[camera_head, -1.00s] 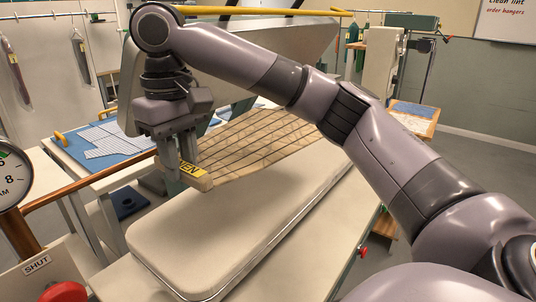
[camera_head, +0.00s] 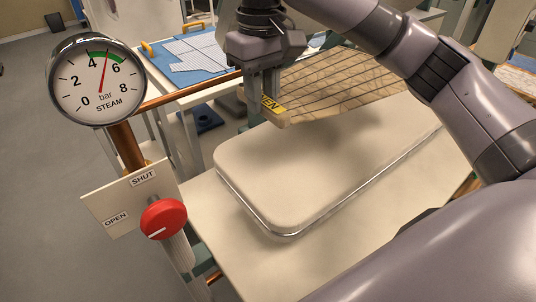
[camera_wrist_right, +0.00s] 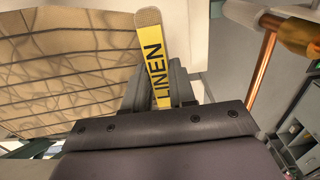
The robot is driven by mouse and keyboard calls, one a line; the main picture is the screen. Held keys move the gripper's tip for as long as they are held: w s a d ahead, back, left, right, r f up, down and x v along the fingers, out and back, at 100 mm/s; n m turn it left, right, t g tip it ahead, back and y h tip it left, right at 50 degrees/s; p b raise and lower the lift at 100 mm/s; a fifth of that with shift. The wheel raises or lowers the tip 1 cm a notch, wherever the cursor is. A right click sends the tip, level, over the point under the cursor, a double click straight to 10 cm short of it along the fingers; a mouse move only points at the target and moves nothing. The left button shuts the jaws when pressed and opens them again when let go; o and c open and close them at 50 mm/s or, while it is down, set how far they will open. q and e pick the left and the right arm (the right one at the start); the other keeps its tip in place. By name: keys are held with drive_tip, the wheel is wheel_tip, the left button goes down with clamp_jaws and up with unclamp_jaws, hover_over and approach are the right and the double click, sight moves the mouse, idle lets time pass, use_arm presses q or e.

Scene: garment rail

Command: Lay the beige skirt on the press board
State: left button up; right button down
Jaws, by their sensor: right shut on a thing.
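The beige skirt (camera_head: 345,85) has a checked line pattern and a yellow LINEN label (camera_head: 271,104) at its near end. My right gripper (camera_head: 263,92) is shut on this label end. The skirt stretches to the right from it, over the far side of the cream padded press board (camera_head: 300,170). Whether its cloth touches the board I cannot tell. In the right wrist view the label (camera_wrist_right: 154,62) stands between the fingers, with the skirt (camera_wrist_right: 65,75) spread to the left. Part of the skirt is hidden behind my arm. My left gripper is not in view.
A steam gauge (camera_head: 97,80) reads about 5 bar, on a copper pipe left of the board. Below it is a red knob (camera_head: 164,219) on an OPEN/SHUT plate (camera_head: 128,200). A blue mat (camera_head: 190,57) with checked cloth lies on a table behind. The near board surface is clear.

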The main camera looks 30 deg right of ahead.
sight(263, 172)
wheel_tip(263, 172, down, 15)
drive_tip(key=shift+f, duration=0.1)
drive_tip(key=c, duration=0.9)
unclamp_jaws()
drive_tip(key=shift+c, duration=0.2)
wheel_tip(263, 172, up, 12)
drive_tip(key=shift+r, duration=0.1)
